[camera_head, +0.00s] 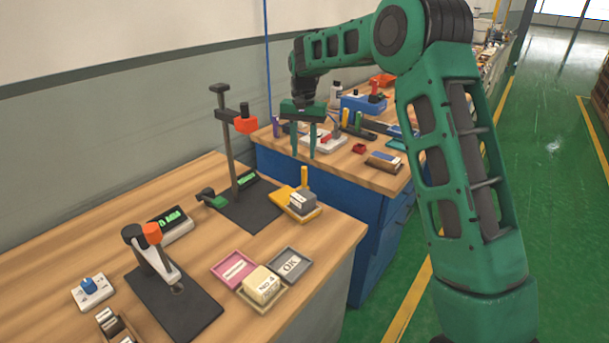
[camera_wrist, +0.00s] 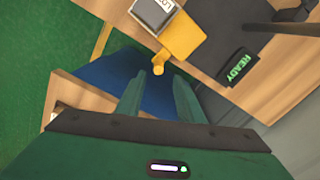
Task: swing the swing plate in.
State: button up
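The swing plate appears to be the yellow plate (camera_head: 282,202) at the right edge of the dark fixture base (camera_head: 248,208). In the wrist view the plate (camera_wrist: 183,38), the peg (camera_wrist: 158,67) and part of the block (camera_wrist: 156,14) show near the top. My gripper (camera_head: 303,155) points down above and beyond the peg. Its fingers are apart and empty. In the wrist view the peg shows just beyond the fingertips.
The fixture has a tall post (camera_head: 229,150) with an orange handle (camera_head: 245,124) and a green READY display (camera_wrist: 242,68). A blue cabinet bench (camera_head: 285,168) with tools stands behind.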

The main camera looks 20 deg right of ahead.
aim_at(304, 167)
notch_tip(304, 167, down, 9)
jog(key=shift+f, duration=0.1)
dwell(0.3)
grip_shut()
jog(key=shift+d, duration=0.15)
